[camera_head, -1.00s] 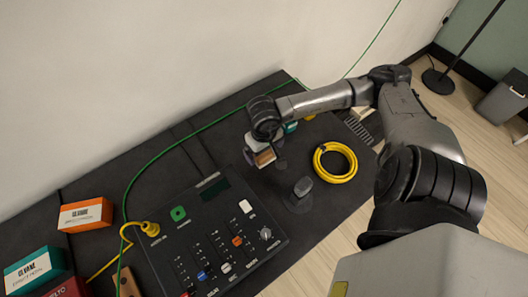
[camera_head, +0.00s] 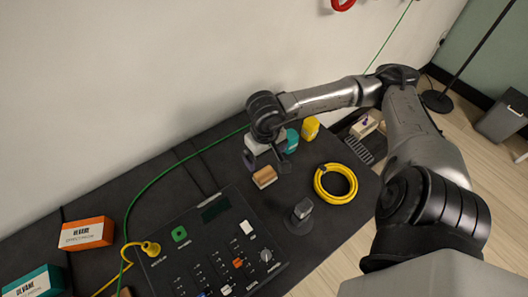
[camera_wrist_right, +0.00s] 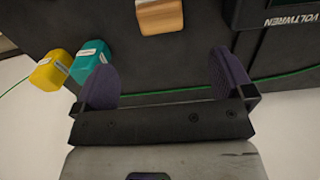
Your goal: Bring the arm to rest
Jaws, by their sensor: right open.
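My right arm reaches in from the right in the head view. Its gripper (camera_head: 267,161) hangs over the back of the dark table, open, with nothing between its fingers. In the right wrist view the two purple finger pads (camera_wrist_right: 165,80) stand wide apart and empty. A wood-coloured block (camera_head: 264,177) lies on the table just in front of the gripper; it also shows in the right wrist view (camera_wrist_right: 160,16), beyond the fingers and apart from them. My left gripper is not in view.
A teal item (camera_head: 292,140) and a yellow one (camera_head: 310,127) stand close by the gripper. A yellow cable coil (camera_head: 335,183), a small dark stand (camera_head: 300,212) and a black control panel (camera_head: 212,243) lie nearer. An orange box (camera_head: 86,233) and a teal box (camera_head: 36,282) are left. A green cable crosses behind.

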